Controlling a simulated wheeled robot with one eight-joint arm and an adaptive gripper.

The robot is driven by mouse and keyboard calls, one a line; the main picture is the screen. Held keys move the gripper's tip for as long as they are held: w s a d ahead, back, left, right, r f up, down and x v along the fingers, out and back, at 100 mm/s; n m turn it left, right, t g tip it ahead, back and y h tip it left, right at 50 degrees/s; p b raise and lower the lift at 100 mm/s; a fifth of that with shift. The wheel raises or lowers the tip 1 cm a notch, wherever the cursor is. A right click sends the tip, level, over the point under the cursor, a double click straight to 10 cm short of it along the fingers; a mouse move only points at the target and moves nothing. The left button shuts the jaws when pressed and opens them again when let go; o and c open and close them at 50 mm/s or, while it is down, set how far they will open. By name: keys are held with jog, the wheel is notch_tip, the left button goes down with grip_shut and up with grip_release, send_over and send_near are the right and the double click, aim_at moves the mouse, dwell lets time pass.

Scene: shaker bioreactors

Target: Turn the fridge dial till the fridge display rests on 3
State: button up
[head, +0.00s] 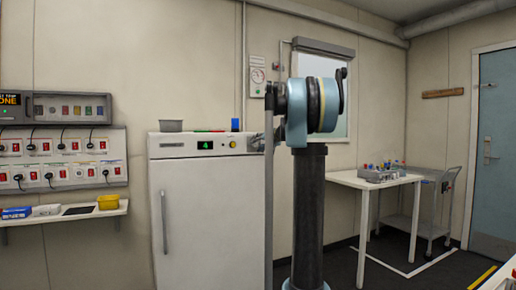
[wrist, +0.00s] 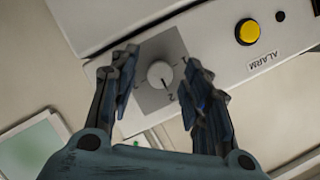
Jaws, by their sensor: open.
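The fridge (head: 203,215) is a white upright cabinet in the head view. Its display (head: 205,146) is a dark panel with a small green figure, too small to read surely. The fridge dial (wrist: 160,74) is a round pale knob on a grey square plate in the wrist view. A dark mark on it points down and slightly right, near a printed 2. My gripper (wrist: 160,58) is open, with one finger on each side of the dial. I cannot tell whether either finger touches it. In the head view my arm's end covers the dial area.
A yellow button (wrist: 248,32) marked ALARM sits right of the dial; it also shows in the head view (head: 232,144). A grey tray (head: 171,126) and small coloured items stand on the fridge. A white table (head: 345,180) stands to the right.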

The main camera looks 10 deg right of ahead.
jog(key=shift+c, duration=0.4)
grip_shut()
jog(key=m+y, duration=0.1)
jog(key=m, duration=0.2)
jog(key=shift+w+d+f+m+y, duration=0.1)
jog(key=shift+d+f+m+y, duration=0.1)
jog(key=shift+m+y, duration=0.15)
jog(key=shift+f+m+t+y, duration=0.1)
jog(key=shift+m+t+y, duration=0.2)
jog(key=shift+m+y, duration=0.8)
jog(key=shift+m+h, duration=0.35)
jog(key=shift+m, duration=0.1)
jog(key=shift+o, duration=0.4)
grip_release()
